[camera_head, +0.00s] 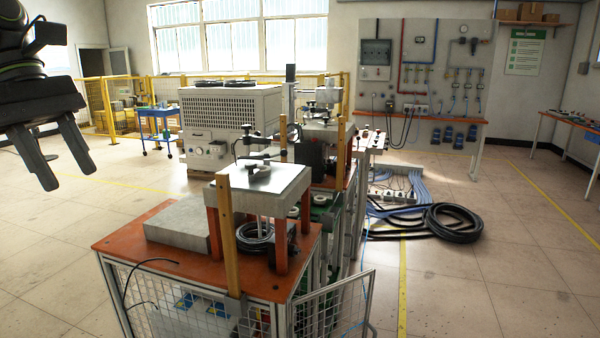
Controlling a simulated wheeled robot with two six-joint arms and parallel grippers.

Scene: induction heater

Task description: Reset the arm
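My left gripper (68,179) hangs in the upper left of the head view. Its two dark fingers point down with a gap between them, and nothing shows in that gap. It is in the air, to the left of the orange-topped workbench (130,238) and apart from it. My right arm and gripper do not show.
The workbench carries a metal plate on legs (262,185), a grey block (178,226) and a coiled black cable (255,238). A large white unit (215,125) stands behind. Black hoses (453,222) lie on the floor at right. Floor at left is clear.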

